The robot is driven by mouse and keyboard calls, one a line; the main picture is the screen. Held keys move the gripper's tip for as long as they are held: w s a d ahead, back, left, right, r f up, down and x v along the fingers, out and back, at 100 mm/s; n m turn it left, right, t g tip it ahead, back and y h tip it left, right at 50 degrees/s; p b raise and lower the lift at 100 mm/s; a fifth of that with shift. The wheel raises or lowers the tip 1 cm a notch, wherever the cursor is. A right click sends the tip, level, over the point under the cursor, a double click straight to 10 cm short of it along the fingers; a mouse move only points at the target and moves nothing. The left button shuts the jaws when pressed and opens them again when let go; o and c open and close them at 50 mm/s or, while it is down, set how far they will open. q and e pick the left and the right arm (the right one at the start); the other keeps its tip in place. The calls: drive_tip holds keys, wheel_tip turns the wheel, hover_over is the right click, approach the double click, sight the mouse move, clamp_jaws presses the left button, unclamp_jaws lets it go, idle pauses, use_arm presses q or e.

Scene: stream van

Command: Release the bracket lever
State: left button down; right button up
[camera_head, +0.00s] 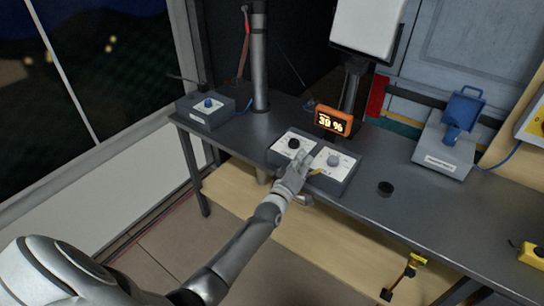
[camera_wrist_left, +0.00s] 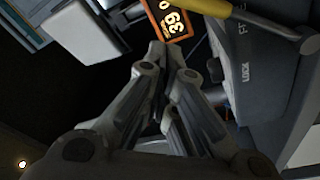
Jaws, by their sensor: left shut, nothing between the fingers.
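The bracket lever (camera_wrist_left: 270,25) has a yellow grip and a metal shank. It crosses the top of the left wrist view, beside the partly legible "FREE" marking; the "LOCK" marking (camera_wrist_left: 246,73) is lower and apart from it. In the head view a bit of its yellow grip (camera_head: 317,171) shows beside my gripper. My left gripper (camera_head: 302,160) is at the front of the grey control box on the bench. Its fingertips (camera_wrist_left: 165,52) are together and empty, with a visible gap to the yellow grip in the wrist view. My right gripper is not in view.
The control box has a black knob (camera_head: 294,143) and a grey knob (camera_head: 333,160). Behind it an orange display (camera_head: 333,120) reads about 39 %. Another knob box (camera_head: 206,109) stands left, a blue-handled device (camera_head: 451,133) right. A black puck (camera_head: 385,188) lies on the dark bench (camera_head: 400,215).

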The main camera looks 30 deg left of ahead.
sight(312, 167)
use_arm(q)
drive_tip(key=shift+s+d+f+m+b, duration=0.1)
drive_tip(key=shift+d+f+m+b, duration=0.15)
drive_tip(key=shift+d+m, duration=0.6)
drive_tip(key=shift+s+d+f+m+b, duration=0.1)
drive_tip(key=shift+d+f+m, duration=0.15)
drive_tip(key=shift+d+m, duration=0.55)
